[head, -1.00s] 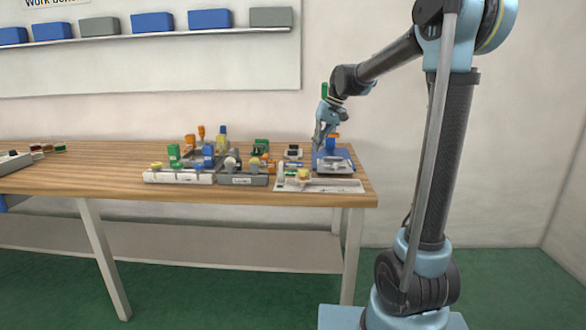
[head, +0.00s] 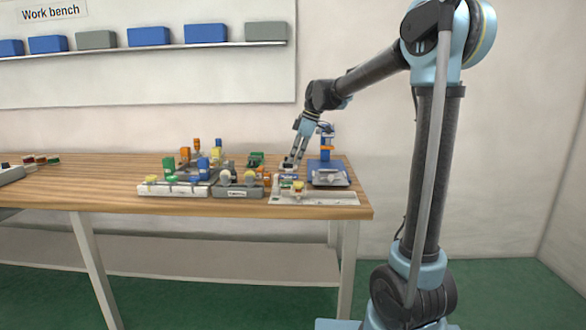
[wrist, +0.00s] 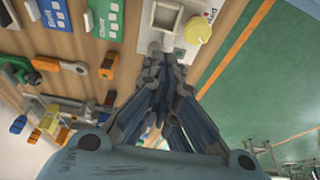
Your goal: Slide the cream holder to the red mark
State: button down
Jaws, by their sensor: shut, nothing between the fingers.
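My gripper (head: 290,166) is shut and empty, fingers pointing down at the far end of a white plate near the table's right end. In the wrist view the fingertips (wrist: 166,58) meet at the end of a pale piece with a grey square window (wrist: 166,17), likely the cream holder; whether they touch it I cannot tell. A yellow knob (wrist: 199,29) sits beside it, with small red and dark print (wrist: 210,14) near it. In the head view the white plate (head: 330,198) carries the yellow knob (head: 298,185). I cannot make out a clear red mark.
A blue stand with an orange part (head: 327,148) and a grey-topped base (head: 328,178) stands right of my gripper. Grey (head: 237,191) and white (head: 165,189) racks with several coloured pieces stand to the left. The table's left-middle (head: 100,180) is largely clear.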

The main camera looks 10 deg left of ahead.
aim_at(299, 188)
jog(key=x, duration=0.9)
jog(key=shift+d, duration=0.65)
jog(key=shift+r, duration=0.1)
